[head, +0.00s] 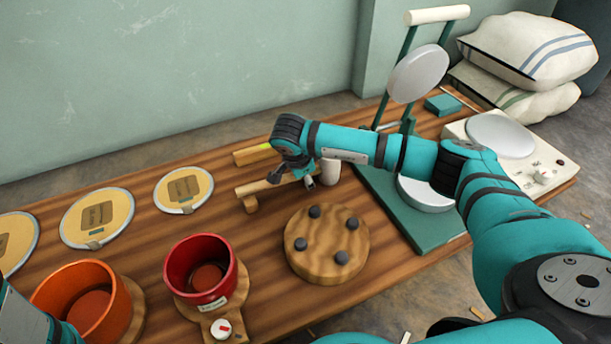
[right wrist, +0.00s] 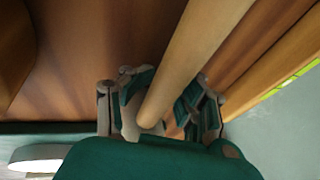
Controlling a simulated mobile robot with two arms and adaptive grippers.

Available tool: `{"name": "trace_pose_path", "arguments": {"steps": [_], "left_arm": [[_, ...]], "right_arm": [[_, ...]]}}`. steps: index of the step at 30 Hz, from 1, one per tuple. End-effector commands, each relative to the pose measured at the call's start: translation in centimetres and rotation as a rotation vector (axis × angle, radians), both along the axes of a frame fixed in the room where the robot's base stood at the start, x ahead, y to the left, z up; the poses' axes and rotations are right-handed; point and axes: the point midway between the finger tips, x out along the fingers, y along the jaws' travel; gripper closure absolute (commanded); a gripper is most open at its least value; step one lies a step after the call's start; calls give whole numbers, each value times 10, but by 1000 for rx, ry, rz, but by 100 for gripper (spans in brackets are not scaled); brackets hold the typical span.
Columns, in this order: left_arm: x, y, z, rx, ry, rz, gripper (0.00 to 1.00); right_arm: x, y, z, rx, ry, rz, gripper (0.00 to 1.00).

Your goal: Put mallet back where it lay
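The mallet has a pale wooden handle (head: 258,186) and a whitish head (head: 330,172). In the head view the handle lies at a slight slant at a small wooden rest (head: 250,204). My right gripper (head: 292,181) is down at the mallet, between the handle's free end and the head. In the right wrist view the handle (right wrist: 190,65) runs between the two fingers of the right gripper (right wrist: 160,105). Whether the pads press on it is not clear. The fingers partly hide the head. My left gripper is not visible; only a bit of my left arm shows at the lower left.
A round wooden board with dark pegs (head: 327,262) lies in front of the mallet. A red drum shell (head: 200,268) and an orange one (head: 82,302) stand to the left. Drumhead discs (head: 97,217) lie behind them. A green press (head: 425,232) stands right, beside a scale (head: 545,172).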

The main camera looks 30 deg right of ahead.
Motion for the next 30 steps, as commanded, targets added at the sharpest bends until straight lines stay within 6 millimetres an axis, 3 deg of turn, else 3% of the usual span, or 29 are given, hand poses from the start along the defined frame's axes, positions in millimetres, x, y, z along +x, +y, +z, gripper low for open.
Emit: {"name": "trace_pose_path", "arguments": {"steps": [5, 18, 24, 30], "left_arm": [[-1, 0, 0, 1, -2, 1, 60], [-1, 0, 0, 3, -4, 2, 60], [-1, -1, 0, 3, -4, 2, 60], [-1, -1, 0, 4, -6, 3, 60]], "right_arm": [[-3, 6, 17, 2, -3, 3, 67], [-23, 30, 97, 1, -5, 2, 67], [-28, 35, 111, 0, -2, 1, 67], [-28, 35, 112, 0, -2, 1, 67]]}}
